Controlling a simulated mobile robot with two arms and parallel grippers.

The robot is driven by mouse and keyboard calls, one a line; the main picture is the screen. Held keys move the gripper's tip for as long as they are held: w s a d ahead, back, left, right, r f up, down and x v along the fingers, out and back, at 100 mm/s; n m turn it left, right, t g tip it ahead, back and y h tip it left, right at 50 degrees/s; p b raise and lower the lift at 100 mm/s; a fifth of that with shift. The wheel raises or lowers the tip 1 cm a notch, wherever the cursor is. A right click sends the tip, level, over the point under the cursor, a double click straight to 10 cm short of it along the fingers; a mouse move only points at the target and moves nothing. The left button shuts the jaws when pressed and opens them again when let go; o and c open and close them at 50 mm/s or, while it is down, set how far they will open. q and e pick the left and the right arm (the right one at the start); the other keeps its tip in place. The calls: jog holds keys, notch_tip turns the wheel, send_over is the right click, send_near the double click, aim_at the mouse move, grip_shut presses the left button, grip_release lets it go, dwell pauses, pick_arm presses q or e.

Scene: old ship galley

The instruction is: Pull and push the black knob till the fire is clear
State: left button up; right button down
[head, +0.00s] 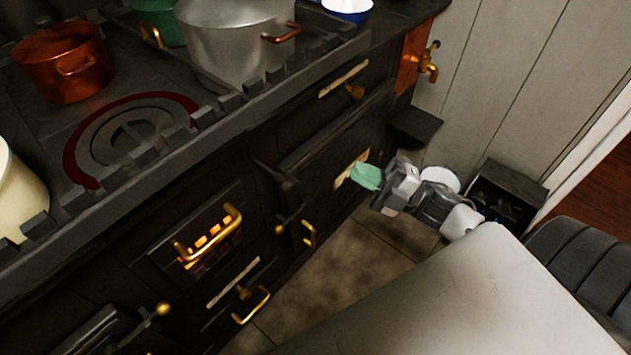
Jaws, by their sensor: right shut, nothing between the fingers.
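The black range (300,130) fills the left and middle of the view. Orange fire glows behind the barred opening (207,243) in its front, under a brass handle (207,238). I cannot clearly pick out a black knob; a dark latch-like piece (283,180) sticks out from the range front, and the knobs I can see are brass. My right gripper (366,177) is shut and empty. Its green fingertips are in front of a pale plate (347,171) on the range front; whether they touch is unclear. My left gripper is not in view.
A copper pot (65,62), a large metal pot (235,40) and a cream pot (18,190) stand on the range. A brass tap (428,65) juts out at the far end. A dark box (507,192) stands by the panelled wall. Tiled floor (345,262) shows before the range.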

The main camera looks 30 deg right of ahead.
jog(key=s+d+f+n+g, duration=0.2)
jog(key=d+f+n+g, duration=0.15)
jog(key=n+g, duration=0.55)
jog(key=y, duration=0.1)
send_near(297, 187)
jog(key=s+a, duration=0.2)
jog(key=a, duration=0.2)
jog(key=w+a, duration=0.1)
jog(key=w, duration=0.2)
jog(key=shift+a+g+p, duration=0.3)
jog(key=shift+a, duration=0.1)
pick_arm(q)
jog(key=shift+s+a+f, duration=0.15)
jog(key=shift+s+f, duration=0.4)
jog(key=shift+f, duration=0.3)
pick_arm(e)
jog(key=shift+w+a, duration=0.25)
jog(key=shift+w, duration=0.35)
jog(key=shift+w, duration=0.1)
